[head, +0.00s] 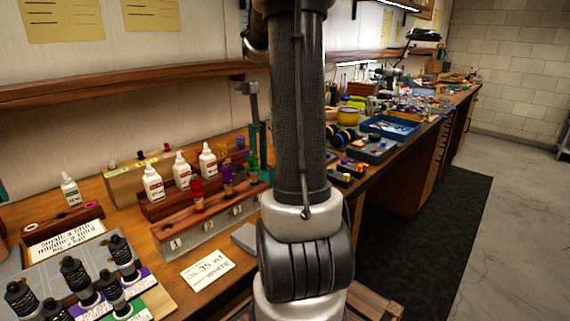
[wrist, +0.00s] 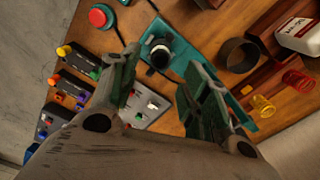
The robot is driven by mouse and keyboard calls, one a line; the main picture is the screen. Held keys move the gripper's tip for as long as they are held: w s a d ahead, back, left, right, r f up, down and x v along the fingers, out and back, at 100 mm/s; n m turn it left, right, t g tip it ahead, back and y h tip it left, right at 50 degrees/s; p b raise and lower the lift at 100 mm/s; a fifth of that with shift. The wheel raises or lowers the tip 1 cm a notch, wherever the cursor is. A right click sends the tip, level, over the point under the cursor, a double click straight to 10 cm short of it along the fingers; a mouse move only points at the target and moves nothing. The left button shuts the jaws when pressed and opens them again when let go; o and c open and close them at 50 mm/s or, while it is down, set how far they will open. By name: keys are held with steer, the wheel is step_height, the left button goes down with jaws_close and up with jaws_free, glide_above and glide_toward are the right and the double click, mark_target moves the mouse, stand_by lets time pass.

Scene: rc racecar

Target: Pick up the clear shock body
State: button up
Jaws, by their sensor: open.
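My gripper (wrist: 162,66) is open and empty in the wrist view, its two green-grey fingers apart. Beyond the fingertips, a small upright cylinder (wrist: 157,50) with a pale top and a dark lower part stands at a teal stand (wrist: 180,35). I cannot tell whether it is the clear shock body. A yellow see-through cylinder (wrist: 262,105) and a red one (wrist: 300,81) are at the right. In the head view, red (head: 197,194), purple (head: 228,180) and green (head: 253,168) pieces stand in a wooden rack. My arm hides the gripper there.
White bottles (head: 153,183) stand behind the rack. Several black shocks (head: 75,273) stand at the front left. A dark cup (wrist: 238,55) is right of the teal stand in the wrist view. A red button (wrist: 101,16) and dark trays (wrist: 75,87) are left.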

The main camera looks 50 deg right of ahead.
steer(key=f, duration=0.5)
steer(key=shift+s+a+f, duration=0.15)
steer(key=shift+a+f, duration=0.1)
steer(key=c, duration=1)
